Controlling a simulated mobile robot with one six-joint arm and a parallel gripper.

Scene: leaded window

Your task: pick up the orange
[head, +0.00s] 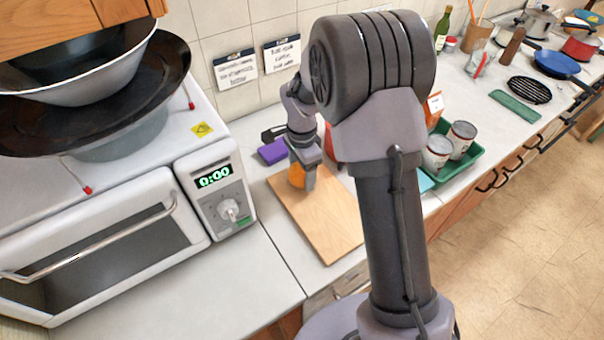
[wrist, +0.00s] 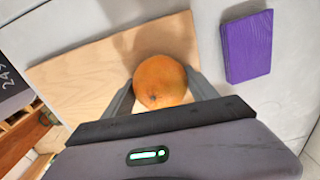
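The orange (wrist: 160,82) rests on a wooden cutting board (wrist: 80,72) and shows large in the wrist view. My gripper (wrist: 162,95) reaches down over it, with one finger on each side of the orange. The fingers look spread about as wide as the fruit; whether they touch it I cannot tell. In the head view the orange (head: 296,175) is partly hidden behind my gripper (head: 304,180), at the far left part of the board (head: 325,218).
A purple block (head: 272,151) lies beside the board, by the wall. A microwave (head: 110,240) stands at left with bowls stacked on top. A green tray (head: 470,165) with cans (head: 462,139) is at right. The near part of the board is clear.

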